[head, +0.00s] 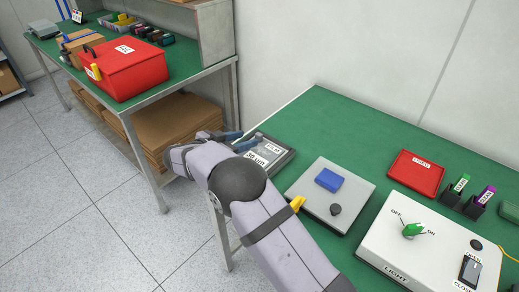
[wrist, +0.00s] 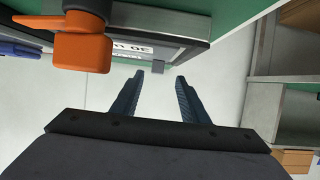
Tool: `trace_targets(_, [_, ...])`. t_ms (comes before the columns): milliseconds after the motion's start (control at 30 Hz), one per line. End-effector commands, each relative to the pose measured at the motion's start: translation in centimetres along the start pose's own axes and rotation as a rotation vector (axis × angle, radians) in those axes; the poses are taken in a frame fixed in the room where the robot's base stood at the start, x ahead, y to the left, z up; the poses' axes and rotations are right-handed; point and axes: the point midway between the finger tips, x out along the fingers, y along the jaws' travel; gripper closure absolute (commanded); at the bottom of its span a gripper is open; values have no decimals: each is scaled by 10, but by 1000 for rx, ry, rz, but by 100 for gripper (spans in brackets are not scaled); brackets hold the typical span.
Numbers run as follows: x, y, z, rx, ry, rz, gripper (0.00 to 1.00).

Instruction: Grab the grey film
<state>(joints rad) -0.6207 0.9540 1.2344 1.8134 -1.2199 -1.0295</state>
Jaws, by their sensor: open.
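The grey film holder (head: 284,160), a flat dark-edged grey piece with a FILM label, lies on the green table's left end in the head view. My arm hides part of it. In the wrist view its edge (wrist: 190,42) shows at the top, with an upside-down label and a small grey tab. My gripper (wrist: 159,78) is open and empty, with both blue fingers apart below that edge and over the floor. In the head view my gripper (head: 238,140) is beside the holder's far left side, partly hidden; I cannot tell if it touches.
A grey plate (head: 312,191) with a blue block (head: 329,180) and dark knob stands right of the holder. An orange part (wrist: 82,48) is close in the wrist view. A white light box (head: 420,240) and red tray (head: 416,173) are further right. Another bench carries a red box (head: 130,72).

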Motion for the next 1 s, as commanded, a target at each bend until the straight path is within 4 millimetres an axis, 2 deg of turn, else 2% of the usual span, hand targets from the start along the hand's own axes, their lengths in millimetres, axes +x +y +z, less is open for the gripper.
trace_targets(267, [10, 2, 0, -1, 0, 1, 59])
trace_targets(600, [49, 5, 1, 0, 0, -1, 59])
trace_targets(867, [53, 5, 2, 0, 0, -1, 59])
trace_targets(900, [52, 5, 2, 0, 0, -1, 62])
trace_targets(1000, [52, 5, 2, 0, 0, -2, 86])
